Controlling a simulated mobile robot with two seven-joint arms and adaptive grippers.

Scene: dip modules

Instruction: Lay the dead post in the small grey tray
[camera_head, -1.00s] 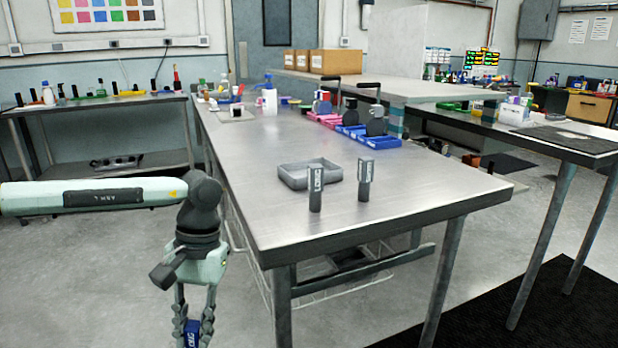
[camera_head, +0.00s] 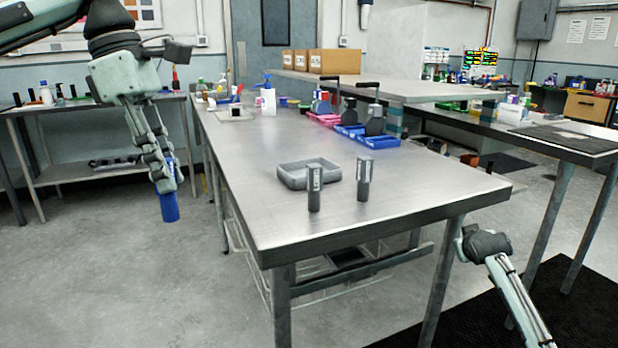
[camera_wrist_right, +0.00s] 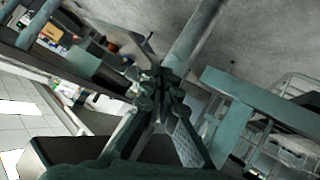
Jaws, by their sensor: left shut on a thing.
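My left gripper (camera_head: 164,184) is shut on a blue post (camera_head: 170,207), which hangs down below the fingers over the floor, left of the table. The small grey tray (camera_head: 291,183) lies on the steel table and looks empty. Two dark grey posts with pale lettering stand upright in front of it: one post (camera_head: 314,190) close to its front edge, the other post (camera_head: 363,179) to its right. I cannot tell from their looks which post is dead. My right gripper (camera_wrist_right: 163,92) shows in the right wrist view with its fingers together and nothing visible between them.
The steel table (camera_head: 250,165) has clear room around the tray. Blue bins (camera_head: 377,141) and pink bins stand farther back, near dark tools with handles. A raised shelf (camera_head: 400,90) carries cardboard boxes (camera_head: 335,62). My right arm shows at the lower right, beside the table's corner.

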